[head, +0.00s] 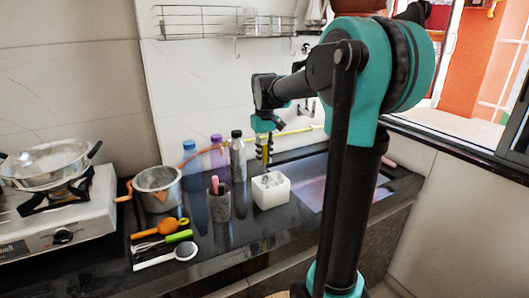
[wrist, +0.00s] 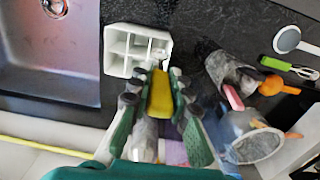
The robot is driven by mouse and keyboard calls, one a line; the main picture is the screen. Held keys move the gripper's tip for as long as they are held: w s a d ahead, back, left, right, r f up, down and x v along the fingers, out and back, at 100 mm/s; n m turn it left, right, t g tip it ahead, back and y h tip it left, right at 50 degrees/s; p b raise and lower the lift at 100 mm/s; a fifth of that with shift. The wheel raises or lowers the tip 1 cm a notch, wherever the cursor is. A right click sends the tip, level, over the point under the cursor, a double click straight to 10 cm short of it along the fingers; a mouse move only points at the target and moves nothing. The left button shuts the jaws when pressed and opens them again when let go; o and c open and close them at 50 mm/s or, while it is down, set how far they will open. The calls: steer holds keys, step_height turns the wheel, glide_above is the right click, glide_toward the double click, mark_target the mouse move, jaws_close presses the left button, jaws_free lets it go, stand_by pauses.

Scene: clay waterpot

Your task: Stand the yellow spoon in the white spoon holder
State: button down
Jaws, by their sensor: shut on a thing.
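My gripper (head: 263,138) is shut on the yellow spoon (head: 265,154) and holds it roughly upright. In the wrist view the spoon (wrist: 162,95) shows as a yellow strip between the fingers of the gripper (wrist: 160,100). The white spoon holder (head: 271,191) stands on the dark counter just below the spoon. In the wrist view the holder (wrist: 113,66) is open-topped with several compartments, just beyond the fingertips. The spoon appears above or behind the holder's back edge. I cannot tell whether its lower end is over a compartment.
A grey cup (head: 218,206) with a pink item stands left of the holder. A dark-capped bottle (head: 238,160), a purple-capped bottle (head: 218,155) and a blue bottle (head: 193,175) stand behind. A pot (head: 157,190) and loose utensils (head: 174,226) are further left. The sink (wrist: 45,85) adjoins the holder.

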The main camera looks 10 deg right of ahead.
mark_target(264, 144)
steer(key=shift+f, duration=3.5)
steer(key=c, duration=1.3)
jaws_free()
steer(key=shift+c, duration=0.2)
step_height(264, 144, up, 12)
